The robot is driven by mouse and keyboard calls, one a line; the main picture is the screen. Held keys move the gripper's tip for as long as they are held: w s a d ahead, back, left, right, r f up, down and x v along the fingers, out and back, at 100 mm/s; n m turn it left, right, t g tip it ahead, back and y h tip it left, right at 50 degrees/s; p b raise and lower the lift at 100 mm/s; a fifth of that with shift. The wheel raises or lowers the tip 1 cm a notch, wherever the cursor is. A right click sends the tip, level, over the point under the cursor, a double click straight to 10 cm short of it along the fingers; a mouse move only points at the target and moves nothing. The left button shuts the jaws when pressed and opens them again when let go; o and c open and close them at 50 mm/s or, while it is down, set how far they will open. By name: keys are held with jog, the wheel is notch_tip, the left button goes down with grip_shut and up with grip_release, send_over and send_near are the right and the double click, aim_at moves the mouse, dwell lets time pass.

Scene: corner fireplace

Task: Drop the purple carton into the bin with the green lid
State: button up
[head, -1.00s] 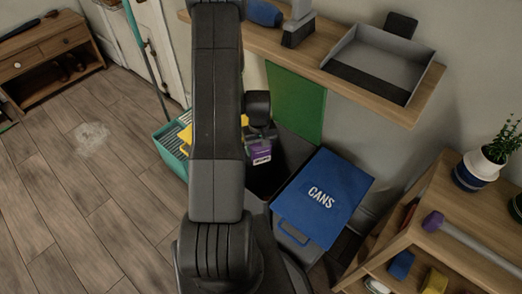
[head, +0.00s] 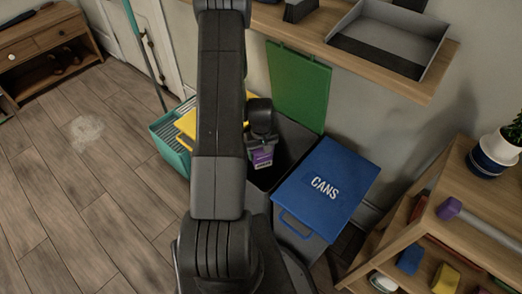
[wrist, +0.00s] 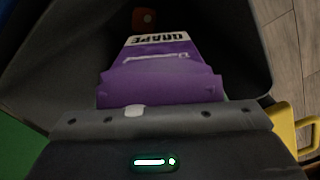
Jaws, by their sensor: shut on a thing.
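The purple carton (head: 263,157), with a white band reading GRAPE, is in my gripper (head: 262,146). In the wrist view the carton (wrist: 160,72) extends from the shut jaws (wrist: 160,118) over a dark bin interior. The bin with the green lid (head: 301,88) has its lid raised against the wall. Its dark opening (head: 293,146) is under and around the carton in the head view. Part of this bin is hidden behind my arm. A small red-orange thing (wrist: 144,18) shows deep in the bin in the wrist view.
A bin with a shut blue lid marked CANS (head: 325,188) stands to the right. A yellow lid (head: 187,124) and a teal basket (head: 170,145) are to the left. A wall shelf (head: 425,83) overhangs behind. A wooden shelf unit (head: 487,240) stands at right.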

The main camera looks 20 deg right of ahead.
jog(key=shift+f+b, duration=0.3)
jog(key=shift+f, duration=0.4)
jog(key=o, duration=1.1)
jog(key=shift+c, duration=0.2)
jog(key=shift+r, duration=0.1)
notch_tip(320, 180, up, 14)
jog(key=shift+f+p, duration=0.1)
jog(key=shift+p, duration=0.9)
